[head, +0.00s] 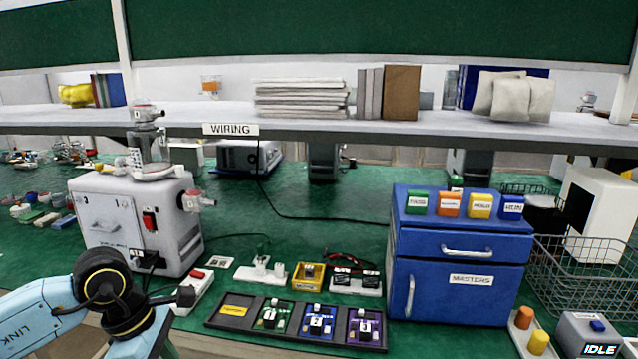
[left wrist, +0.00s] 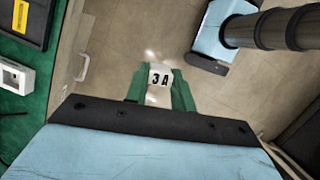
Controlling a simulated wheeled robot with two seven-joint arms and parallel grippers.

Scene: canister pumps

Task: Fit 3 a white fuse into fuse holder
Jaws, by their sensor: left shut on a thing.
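My left gripper (left wrist: 160,92) has green fingers closed on a white fuse (left wrist: 160,77) marked "3 A" in the left wrist view. The fuse is held over the floor, off the green bench top. In the head view my left arm (head: 105,290) comes in at the lower left, and its fingers and the fuse do not show. A small white fixture (head: 261,270) stands on the bench behind the tray; I cannot tell whether it is the fuse holder. My right gripper is not in view.
A black tray (head: 213,323) near the bench's front edge holds green, blue and purple modules. Behind it is a yellow box (head: 309,276). A grey pump unit (head: 135,220) stands left, a blue cabinet (head: 459,272) right. The mat between them is partly clear.

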